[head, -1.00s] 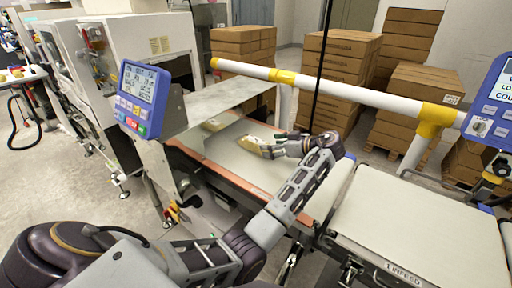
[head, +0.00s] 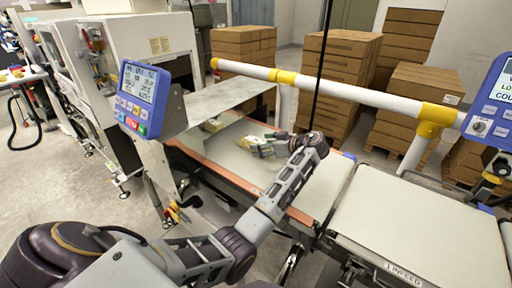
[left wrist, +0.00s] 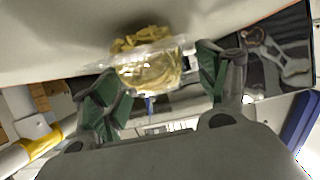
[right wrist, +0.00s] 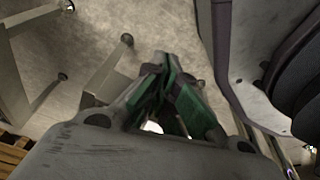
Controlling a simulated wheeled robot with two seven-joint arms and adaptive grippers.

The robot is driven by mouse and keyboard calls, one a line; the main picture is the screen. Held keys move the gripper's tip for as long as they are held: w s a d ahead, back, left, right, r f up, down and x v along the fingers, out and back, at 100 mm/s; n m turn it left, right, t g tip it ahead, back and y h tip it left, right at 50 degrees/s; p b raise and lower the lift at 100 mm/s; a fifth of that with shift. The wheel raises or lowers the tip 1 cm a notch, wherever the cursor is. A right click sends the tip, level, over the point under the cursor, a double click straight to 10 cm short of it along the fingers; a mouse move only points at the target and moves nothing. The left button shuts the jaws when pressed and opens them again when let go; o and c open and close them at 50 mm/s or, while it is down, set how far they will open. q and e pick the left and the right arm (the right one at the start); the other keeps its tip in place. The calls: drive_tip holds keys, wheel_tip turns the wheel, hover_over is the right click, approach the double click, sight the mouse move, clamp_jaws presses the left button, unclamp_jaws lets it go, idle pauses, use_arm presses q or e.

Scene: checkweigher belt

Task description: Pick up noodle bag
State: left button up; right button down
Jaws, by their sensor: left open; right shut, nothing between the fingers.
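A clear noodle bag (head: 256,147) with yellow noodles lies on the pale belt (head: 228,138) in the head view. In the left wrist view the noodle bag (left wrist: 150,68) lies ahead of and partly between my left fingers. My left gripper (left wrist: 160,92) is open, with a finger to each side of the bag; I cannot tell whether either touches it. In the head view my left gripper (head: 275,143) is at the bag's right side. My right gripper (right wrist: 166,72) is shut and empty in the right wrist view, over the floor, away from the belt.
The infeed belt (head: 420,225) at right is bare. Stacked cartons (head: 335,80) stand behind.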

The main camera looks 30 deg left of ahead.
use_arm(q)
drive_tip(key=shift+x, duration=1)
drive_tip(key=shift+a+f, duration=0.1)
drive_tip(key=shift+a, duration=0.2)
use_arm(e)
drive_tip(key=shift+w+a+r, duration=0.1)
drive_tip(key=shift+w+r, duration=0.15)
drive_tip(key=shift+w, duration=0.3)
drive_tip(key=shift+s+f, duration=0.1)
drive_tip(key=shift+s, duration=0.1)
use_arm(q)
drive_tip(key=c, duration=1.4)
drive_tip(key=shift+o, duration=0.2)
use_arm(e)
drive_tip(key=shift+s+f, duration=0.1)
drive_tip(key=shift+s, duration=0.25)
drive_tip(key=shift+w, duration=0.1)
